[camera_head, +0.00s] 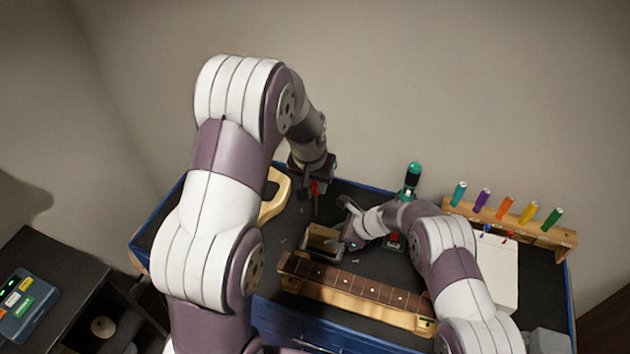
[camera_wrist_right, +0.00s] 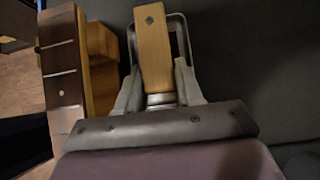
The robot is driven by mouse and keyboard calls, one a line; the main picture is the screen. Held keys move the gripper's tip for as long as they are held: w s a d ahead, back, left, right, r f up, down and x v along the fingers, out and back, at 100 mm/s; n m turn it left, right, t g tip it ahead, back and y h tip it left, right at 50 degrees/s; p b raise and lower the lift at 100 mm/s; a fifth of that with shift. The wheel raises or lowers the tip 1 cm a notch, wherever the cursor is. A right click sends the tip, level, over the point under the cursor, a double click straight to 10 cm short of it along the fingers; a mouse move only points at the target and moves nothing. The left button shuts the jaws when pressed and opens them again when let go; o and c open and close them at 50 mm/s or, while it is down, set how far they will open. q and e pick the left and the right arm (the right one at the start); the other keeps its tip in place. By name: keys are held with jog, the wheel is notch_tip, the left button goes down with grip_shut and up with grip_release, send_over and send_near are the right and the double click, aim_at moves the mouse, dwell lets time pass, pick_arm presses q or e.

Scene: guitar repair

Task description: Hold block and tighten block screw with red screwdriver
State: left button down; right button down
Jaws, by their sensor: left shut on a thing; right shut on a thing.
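My left gripper (camera_head: 314,190) is shut on the red screwdriver (camera_head: 314,187), its dark shaft pointing down above the mat. The screwdriver tip is behind and above the wooden block (camera_head: 322,241), apart from it as far as I can tell. My right gripper (camera_head: 344,234) is shut on the block at the middle of the bench. In the right wrist view the light wooden block (camera_wrist_right: 152,50) sits between the grey fingers of my right gripper (camera_wrist_right: 158,90). A small dark screw (camera_wrist_right: 149,20) shows near the block's far end. A grey metal frame (camera_wrist_right: 184,38) surrounds that end.
A guitar neck (camera_head: 350,287) with a dark fretboard lies in front of the block. A rack (camera_head: 520,229) of several coloured screwdrivers stands at the right. A pale wooden guitar part (camera_head: 274,200) lies at the left.

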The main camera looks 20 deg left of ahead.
aim_at(314, 192)
pick_arm(q)
jog(key=shift+f, duration=0.1)
dwell(0.3)
jog(key=shift+f, duration=0.35)
jog(key=shift+f, duration=0.1)
dwell(0.5)
jog(key=shift+s+x, duration=0.25)
jog(key=shift+x, duration=0.85)
jog(key=shift+f, duration=0.15)
jog(key=shift+x, duration=0.8)
jog(key=shift+s, duration=0.2)
